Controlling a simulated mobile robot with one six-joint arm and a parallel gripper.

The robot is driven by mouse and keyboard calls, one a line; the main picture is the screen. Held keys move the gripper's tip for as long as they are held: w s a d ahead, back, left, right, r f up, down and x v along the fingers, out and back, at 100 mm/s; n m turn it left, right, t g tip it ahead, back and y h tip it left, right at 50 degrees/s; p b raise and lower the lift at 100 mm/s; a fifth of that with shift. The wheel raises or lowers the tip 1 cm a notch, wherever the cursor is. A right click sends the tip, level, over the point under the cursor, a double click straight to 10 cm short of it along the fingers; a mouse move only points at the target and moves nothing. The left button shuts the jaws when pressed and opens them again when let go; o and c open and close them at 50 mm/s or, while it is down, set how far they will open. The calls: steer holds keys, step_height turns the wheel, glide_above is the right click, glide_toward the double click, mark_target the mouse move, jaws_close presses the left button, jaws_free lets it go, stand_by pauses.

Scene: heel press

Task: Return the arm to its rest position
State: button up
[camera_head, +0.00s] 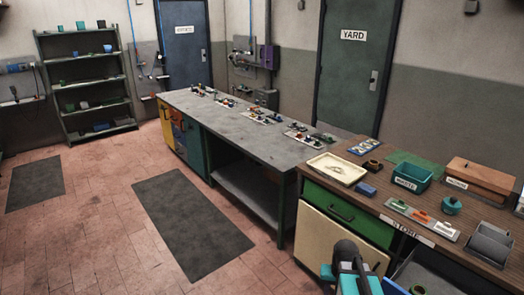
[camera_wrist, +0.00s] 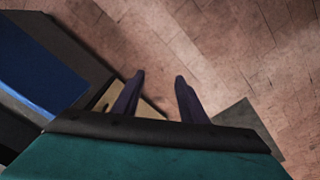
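My gripper (camera_wrist: 159,76) shows in the wrist view with its two dark fingers apart. Nothing is between them, and they point at the tiled floor (camera_wrist: 215,35). In the camera_head view, part of my teal and dark grey arm (camera_head: 350,268) shows at the bottom edge, in front of the cream and green cabinet. I cannot make out the fingers in that view.
A wooden-topped counter (camera_head: 345,205) stands at the right with a cream tray (camera_head: 338,168), a teal bin (camera_head: 412,177) and a wooden box (camera_head: 481,178). A long grey bench (camera_head: 250,132) runs behind. Open floor with a dark mat (camera_head: 192,225) lies left.

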steer(key=s+a+f+n, duration=0.3)
steer(key=a, duration=0.7)
steer(key=s+f+g+b, duration=0.2)
steer(key=s+f+b, duration=0.5)
steer(key=f, duration=0.6)
steer(key=s+f+g+b, duration=0.2)
steer(key=s+f+b, duration=0.5)
steer(key=f, duration=0.6)
steer(key=s+f+g+b, duration=0.2)
steer(key=s+f+b, duration=0.6)
steer(key=s+f, duration=0.3)
step_height(320, 180, down, 3)
steer(key=shift+d+f, duration=0.1)
steer(key=shift+d, duration=0.25)
steer(key=shift+s, duration=0.1)
